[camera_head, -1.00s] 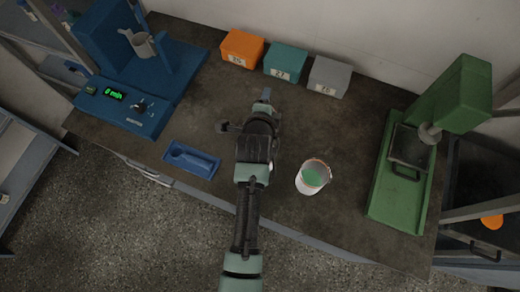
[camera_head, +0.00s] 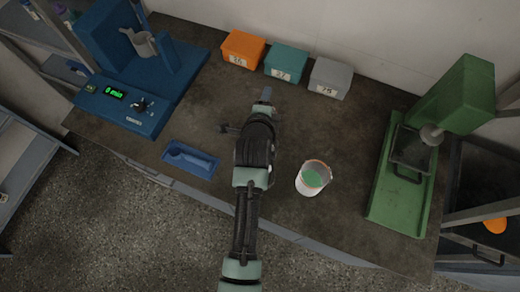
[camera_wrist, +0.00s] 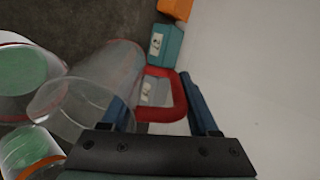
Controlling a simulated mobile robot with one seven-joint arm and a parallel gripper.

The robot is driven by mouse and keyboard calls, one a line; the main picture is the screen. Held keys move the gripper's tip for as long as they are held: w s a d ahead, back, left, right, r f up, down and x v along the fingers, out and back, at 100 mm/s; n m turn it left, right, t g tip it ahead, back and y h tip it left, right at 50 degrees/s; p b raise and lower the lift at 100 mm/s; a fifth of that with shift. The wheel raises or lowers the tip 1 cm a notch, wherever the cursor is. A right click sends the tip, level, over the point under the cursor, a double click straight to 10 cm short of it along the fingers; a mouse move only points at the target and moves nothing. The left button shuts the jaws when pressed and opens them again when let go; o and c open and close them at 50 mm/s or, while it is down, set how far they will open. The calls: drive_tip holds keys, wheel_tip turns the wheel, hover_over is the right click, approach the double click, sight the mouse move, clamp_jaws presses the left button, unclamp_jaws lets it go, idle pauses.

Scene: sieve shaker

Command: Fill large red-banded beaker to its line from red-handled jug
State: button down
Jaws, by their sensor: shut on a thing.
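In the wrist view my gripper (camera_wrist: 158,104) has its blue fingers around the red handle (camera_wrist: 180,97) of a clear jug (camera_wrist: 110,72). The jug looks tilted, its open mouth towards the lower left; I cannot make out its liquid level. At the lower left is a container with an orange-red band and green contents (camera_wrist: 28,148). A pale round container with a green surface (camera_wrist: 22,72) shows above it. In the head view one whitish beaker with a red rim (camera_head: 312,187) and green inside stands right of my gripper (camera_head: 265,96). My arm hides the jug there.
Orange (camera_head: 243,48), teal (camera_head: 286,63) and grey (camera_head: 330,76) bins line the wall. A blue machine (camera_head: 125,105) stands left, a green one (camera_head: 385,205) right. A blue tray (camera_head: 190,158) lies near the front edge.

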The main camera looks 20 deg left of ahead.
drive_tip(key=shift+s+d+r, duration=0.1)
drive_tip(key=shift+r, duration=0.05)
drive_tip(key=shift+b, duration=0.3)
drive_tip(key=shift+s+r+t+b, duration=0.2)
drive_tip(key=shift+r+t+b, duration=0.35)
drive_tip(key=shift+b, duration=0.35)
idle(2.5)
